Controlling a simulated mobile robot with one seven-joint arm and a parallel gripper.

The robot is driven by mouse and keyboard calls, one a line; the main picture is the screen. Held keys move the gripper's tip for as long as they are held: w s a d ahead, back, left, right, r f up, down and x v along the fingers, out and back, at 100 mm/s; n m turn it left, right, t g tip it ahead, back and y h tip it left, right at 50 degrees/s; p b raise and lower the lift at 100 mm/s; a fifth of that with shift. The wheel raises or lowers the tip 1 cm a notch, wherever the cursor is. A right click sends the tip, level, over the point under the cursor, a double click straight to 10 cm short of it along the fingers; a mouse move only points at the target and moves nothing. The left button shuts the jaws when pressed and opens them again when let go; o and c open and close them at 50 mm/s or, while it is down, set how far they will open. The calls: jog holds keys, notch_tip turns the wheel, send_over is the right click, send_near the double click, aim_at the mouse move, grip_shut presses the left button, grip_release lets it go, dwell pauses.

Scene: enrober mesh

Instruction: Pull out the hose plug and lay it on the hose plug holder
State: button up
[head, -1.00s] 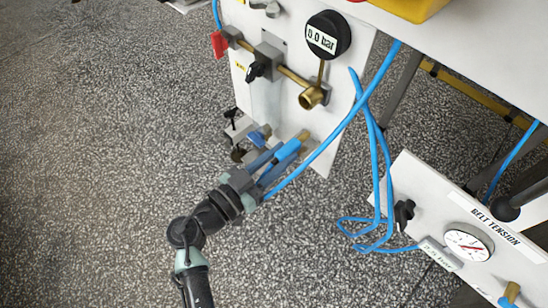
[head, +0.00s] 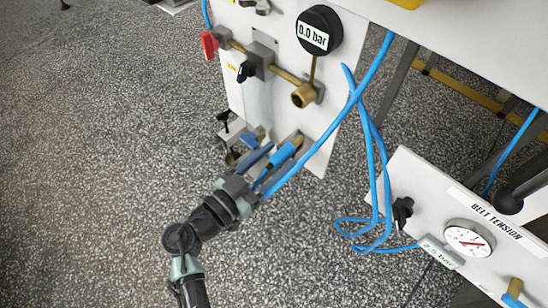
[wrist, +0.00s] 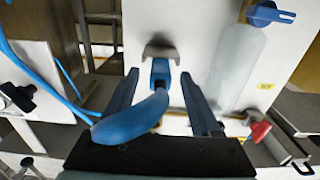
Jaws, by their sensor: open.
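The blue hose plug (head: 283,153) is at the lower part of the white panel, away from the brass outlet (head: 303,95), which is bare. Its far end meets the small grey hose plug holder (wrist: 160,51) in the wrist view; whether it rests fully on it is hard to tell. My gripper (head: 265,158) is at the plug, with its fingers open. In the wrist view the plug (wrist: 135,119) lies between the two spread fingers of my gripper (wrist: 161,92), with visible gaps on both sides. The plug's near end bends toward the camera.
A blue hose (head: 340,120) hangs in loops right of the panel. A black gauge (head: 319,31) reads 0.0 bar. A red handle (head: 209,44) and a clamp (head: 231,130) are on the left. The belt tension panel (head: 440,200) stands at lower right. Floor at left is clear.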

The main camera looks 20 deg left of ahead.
jog(key=p+v, duration=0.3)
jog(key=v, duration=1)
dwell(0.4)
